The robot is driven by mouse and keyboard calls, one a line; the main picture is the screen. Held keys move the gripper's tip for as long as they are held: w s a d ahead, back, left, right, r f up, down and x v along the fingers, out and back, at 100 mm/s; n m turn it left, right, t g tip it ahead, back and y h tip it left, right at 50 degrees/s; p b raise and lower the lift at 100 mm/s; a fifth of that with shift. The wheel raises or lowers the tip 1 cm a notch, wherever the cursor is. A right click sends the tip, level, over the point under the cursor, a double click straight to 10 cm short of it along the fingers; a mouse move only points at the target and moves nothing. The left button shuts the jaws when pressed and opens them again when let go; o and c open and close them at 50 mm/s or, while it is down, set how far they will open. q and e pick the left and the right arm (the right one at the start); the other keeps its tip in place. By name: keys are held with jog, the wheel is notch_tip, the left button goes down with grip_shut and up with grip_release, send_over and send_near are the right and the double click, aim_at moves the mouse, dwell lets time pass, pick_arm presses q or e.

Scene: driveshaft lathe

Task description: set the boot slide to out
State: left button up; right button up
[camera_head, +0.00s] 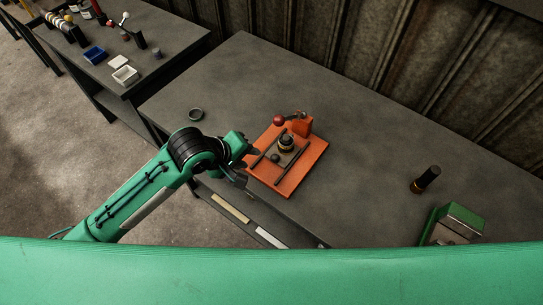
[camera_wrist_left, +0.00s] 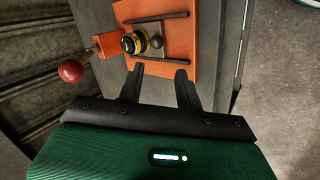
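The boot slide fixture is an orange plate (camera_head: 305,170) with two dark rails on the table. A dark slide block (camera_head: 288,157) sits between the rails and carries a black and brass round part (camera_head: 286,142). A small dark knob (camera_head: 275,158) is on the block; it shows in the left wrist view (camera_wrist_left: 156,41). A lever with a red ball (camera_head: 278,120) stands at the plate's far side. My left gripper (camera_head: 247,163) is at the plate's near left edge. In the left wrist view its two fingers (camera_wrist_left: 158,82) are apart with nothing between them. My right gripper is out of view.
A black cylinder (camera_head: 425,180) and a green box fixture (camera_head: 452,224) stand at the right. A second table (camera_head: 160,28) at the upper left holds bins. A corrugated wall is behind.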

aim_at(273, 158)
pick_arm(q)
jog(key=shift+n, duration=0.6)
jog(key=p+x, duration=0.1)
jog(key=x, duration=0.8)
jog(key=p+x, duration=0.1)
jog(key=x, duration=0.4)
jog(key=shift+w+a+r+p, duration=0.15)
jog(key=shift+w+p, duration=0.15)
jog(key=shift+w, duration=0.05)
grip_shut()
